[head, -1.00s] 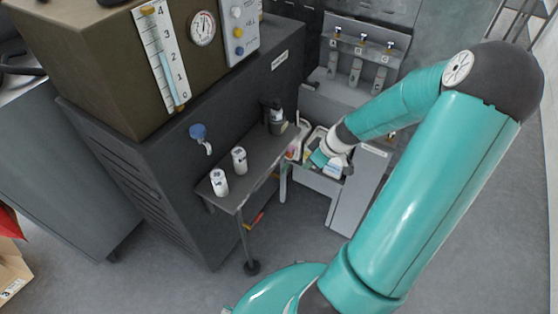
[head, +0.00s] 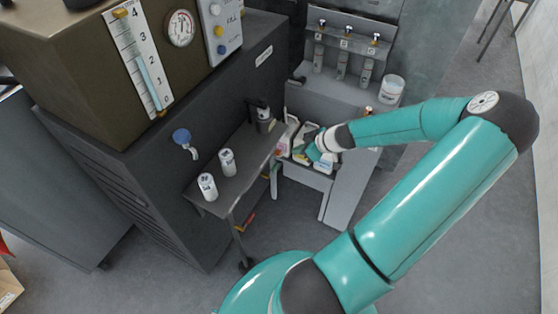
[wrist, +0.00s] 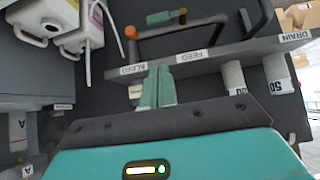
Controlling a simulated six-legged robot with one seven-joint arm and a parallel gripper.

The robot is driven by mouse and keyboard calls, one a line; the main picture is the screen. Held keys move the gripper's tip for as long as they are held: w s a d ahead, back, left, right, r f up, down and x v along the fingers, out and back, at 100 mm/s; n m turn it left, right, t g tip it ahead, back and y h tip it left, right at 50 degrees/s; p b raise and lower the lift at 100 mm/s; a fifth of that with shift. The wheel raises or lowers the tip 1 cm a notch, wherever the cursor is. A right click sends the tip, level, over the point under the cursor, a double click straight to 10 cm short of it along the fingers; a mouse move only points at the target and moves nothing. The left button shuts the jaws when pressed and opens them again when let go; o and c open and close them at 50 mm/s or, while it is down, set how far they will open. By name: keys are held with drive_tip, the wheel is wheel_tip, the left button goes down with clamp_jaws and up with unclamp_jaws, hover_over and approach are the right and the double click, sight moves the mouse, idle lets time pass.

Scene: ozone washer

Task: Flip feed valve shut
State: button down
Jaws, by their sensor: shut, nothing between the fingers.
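The label FEED (wrist: 192,56) is on the edge of a grey shelf in the wrist view, between the labels BLEED (wrist: 133,69) and DRAIN (wrist: 295,37). Behind it runs a dark bent pipe (wrist: 205,27) with a small green part (wrist: 160,17) and a yellow tip near it. I cannot tell for sure which part is the feed valve's handle. My gripper (wrist: 157,88) has its teal fingers together and empty, short of the shelf edge, between BLEED and FEED. In the head view my gripper (head: 312,147) is by the white jugs, and the valve is hidden.
White jugs (wrist: 45,18) stand at the upper left in the wrist view. An orange knob (wrist: 130,32) is above BLEED. White cylinders marked 50 (wrist: 278,75) are at right. In the head view, two white canisters (head: 207,186) stand on the side shelf (head: 235,182); a white tub (head: 391,89) is behind my arm.

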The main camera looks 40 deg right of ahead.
drive_tip(key=s+f+x, duration=0.2)
drive_tip(key=x, duration=1.1)
drive_tip(key=shift+d, duration=0.25)
